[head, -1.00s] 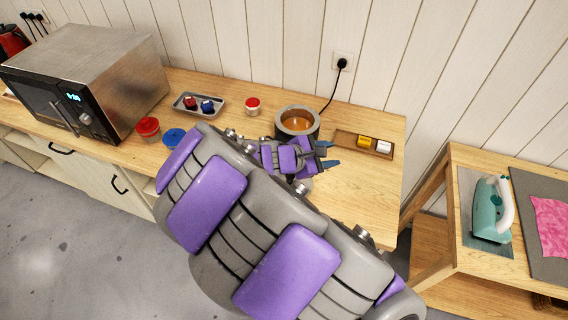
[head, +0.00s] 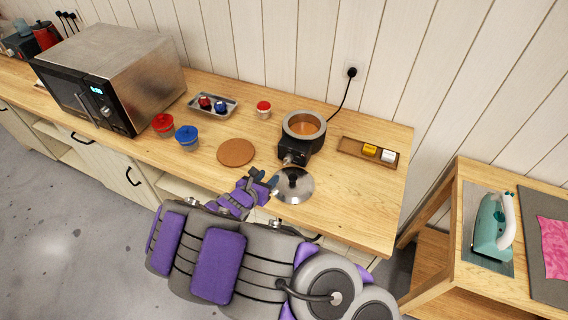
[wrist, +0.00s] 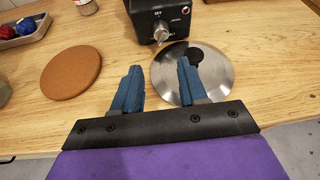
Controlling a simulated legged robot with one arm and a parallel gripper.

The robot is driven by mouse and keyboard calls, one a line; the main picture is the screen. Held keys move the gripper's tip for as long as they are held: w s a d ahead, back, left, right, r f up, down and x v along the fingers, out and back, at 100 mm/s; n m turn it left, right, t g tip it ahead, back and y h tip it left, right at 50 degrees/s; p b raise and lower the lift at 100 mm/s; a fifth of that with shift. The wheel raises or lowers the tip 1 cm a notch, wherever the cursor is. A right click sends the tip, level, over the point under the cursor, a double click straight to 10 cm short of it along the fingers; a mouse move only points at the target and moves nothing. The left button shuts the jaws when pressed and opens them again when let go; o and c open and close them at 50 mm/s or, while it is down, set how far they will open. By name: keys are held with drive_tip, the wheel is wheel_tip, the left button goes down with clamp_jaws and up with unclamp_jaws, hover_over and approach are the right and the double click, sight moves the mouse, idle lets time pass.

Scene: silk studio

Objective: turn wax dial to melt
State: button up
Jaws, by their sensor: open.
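The wax pot (head: 303,127) stands on the wooden counter with amber wax inside. Its black base has a control panel on the front with a silver wax dial (wrist: 161,33), which also shows small in the head view (head: 289,158). Markings ring the dial; "OFF" is at its upper left, the others are too small to read surely. My gripper (wrist: 157,88) is open and empty, its two blue fingers apart, in front of and below the dial. It also shows in the head view (head: 264,179). The fingers do not touch the dial.
A metal lid (wrist: 205,75) with a black knob lies right in front of the pot, partly behind my right finger. A round cork mat (wrist: 72,73) lies to the left. A wooden tray (head: 350,147) with yellow and white blocks is right of the pot.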

sight(285, 162)
drive_tip(key=b+x, duration=0.1)
drive_tip(key=x, duration=1.1)
drive_tip(key=shift+w+d+f, duration=0.1)
drive_tip(key=shift+w, duration=0.25)
drive_tip(key=shift+w+d, duration=0.3)
drive_tip(key=shift+f, duration=0.1)
drive_tip(key=shift+a, duration=0.1)
drive_tip(key=c, duration=0.8)
